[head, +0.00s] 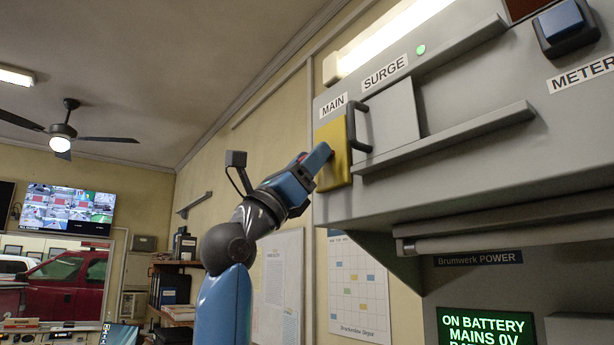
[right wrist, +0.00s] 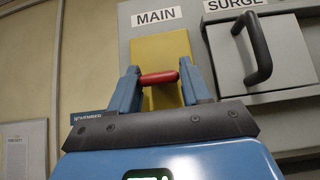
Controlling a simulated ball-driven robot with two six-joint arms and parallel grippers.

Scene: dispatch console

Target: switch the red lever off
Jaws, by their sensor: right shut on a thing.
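The red lever (right wrist: 159,78) shows in the right wrist view as a red crossbar in front of a yellow plate (right wrist: 161,52), under the MAIN label (right wrist: 156,17). My right gripper (right wrist: 160,82) is shut on the red lever, with a blue finger at each end of the bar. In the head view my right gripper (head: 322,162) reaches up to the yellow plate (head: 338,142) on the grey cabinet. There the fingers mostly hide the lever, and its exact tilt is hard to tell. My left gripper is in neither view.
Right of the yellow plate is a grey panel with a dark handle (head: 356,132), under the SURGE label (head: 385,72). Grey ledges (head: 450,138) run along the cabinet. A green light (head: 421,50) glows above. A screen (head: 486,327) below reads ON BATTERY, MAINS 0V.

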